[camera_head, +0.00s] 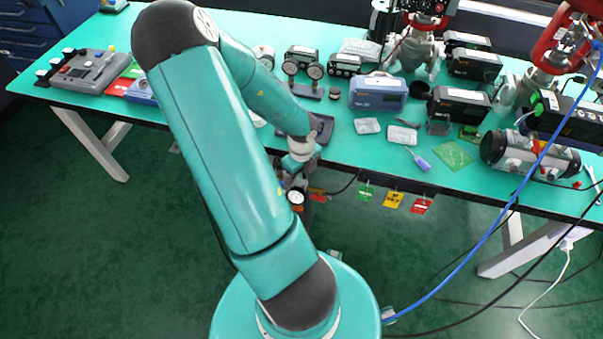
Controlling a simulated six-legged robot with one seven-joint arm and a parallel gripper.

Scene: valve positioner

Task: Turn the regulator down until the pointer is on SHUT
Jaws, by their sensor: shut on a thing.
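My gripper (297,165) is at the end of my teal arm, at the front edge of the green-topped table. It is shut on the regulator, whose small round gauge (296,197) shows just below the gripper. My wrist covers most of the regulator, including its knob and the fingers' contact. The pointer and the SHUT mark cannot be made out at this size.
The green table (340,160) carries several boxed instruments, including a blue-grey case (378,92). A purple-handled screwdriver (420,160) lies near the front edge. Green, yellow (393,200) and red tags hang from that edge. A blue cable (490,215) crosses the right side.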

